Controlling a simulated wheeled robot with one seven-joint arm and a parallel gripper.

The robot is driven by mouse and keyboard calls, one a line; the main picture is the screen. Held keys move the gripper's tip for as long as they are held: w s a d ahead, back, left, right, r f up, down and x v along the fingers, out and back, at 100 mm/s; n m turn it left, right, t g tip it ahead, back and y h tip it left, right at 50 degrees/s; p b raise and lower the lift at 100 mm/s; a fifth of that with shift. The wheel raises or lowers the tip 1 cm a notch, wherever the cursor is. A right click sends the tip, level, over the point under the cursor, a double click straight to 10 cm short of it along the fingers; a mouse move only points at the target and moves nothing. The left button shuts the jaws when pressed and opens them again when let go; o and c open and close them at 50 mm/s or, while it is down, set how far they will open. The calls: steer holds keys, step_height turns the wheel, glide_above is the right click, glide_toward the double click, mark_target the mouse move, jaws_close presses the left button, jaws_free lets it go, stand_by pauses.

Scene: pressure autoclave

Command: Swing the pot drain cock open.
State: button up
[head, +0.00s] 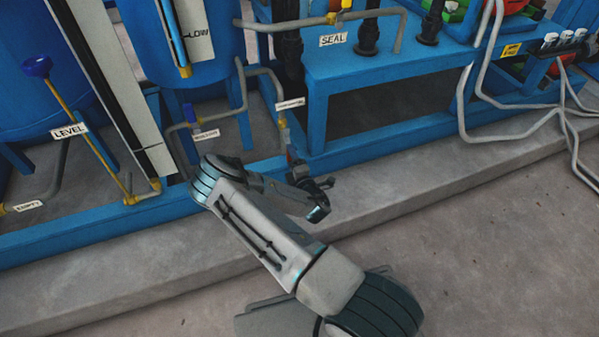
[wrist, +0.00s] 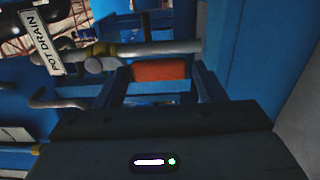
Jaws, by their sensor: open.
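The pot drain cock has an orange-red handle (wrist: 160,71), which in the wrist view lies level, alongside and just below a grey pipe (wrist: 165,49). A brass-coloured fitting (wrist: 103,49) sits on the pipe to its left, near the white POT DRAIN label (wrist: 42,42). My gripper (wrist: 162,84) is open, with one dark finger near each end of the handle. I cannot tell whether either finger touches it. In the head view my gripper (head: 296,164) is low in front of the blue frame, and the arm and wrist hide most of the cock.
A blue bench (head: 390,60) with a SEAL label stands at the back. A low blue rail (head: 100,222) runs along the concrete step (head: 400,175). A pole-like LEVEL lever (head: 85,125) is at left. Grey hoses (head: 470,125) hang at right. The foreground floor is clear.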

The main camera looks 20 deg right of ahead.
steer(key=s+p, duration=0.2)
steer(key=s, duration=0.7)
steer(key=shift+s+d, duration=0.25)
steer(key=shift+d, duration=0.15)
step_height(320, 180, up, 34)
steer(key=w+a+r+m+g+h+p, duration=0.1)
steer(key=m+g+h+p, duration=0.3)
steer(key=m+g+p, duration=0.95)
steer(key=s+a+r+m+t+y+p, duration=0.1)
steer(key=s+a+r+m+p, duration=0.1)
steer(key=s+r+p, duration=0.6)
steer(key=s+a+r+m+y+p, duration=0.1)
steer(key=s+r+m+y+p, duration=0.15)
steer(key=r+p, duration=0.6)
steer(key=s+r+m+g+h+p, duration=0.1)
steer(key=s+r+p, duration=0.3)
steer(key=s+r, duration=1.1)
step_height(320, 180, up, 2)
steer(key=shift+d+g, duration=0.3)
steer(key=shift+g, duration=0.55)
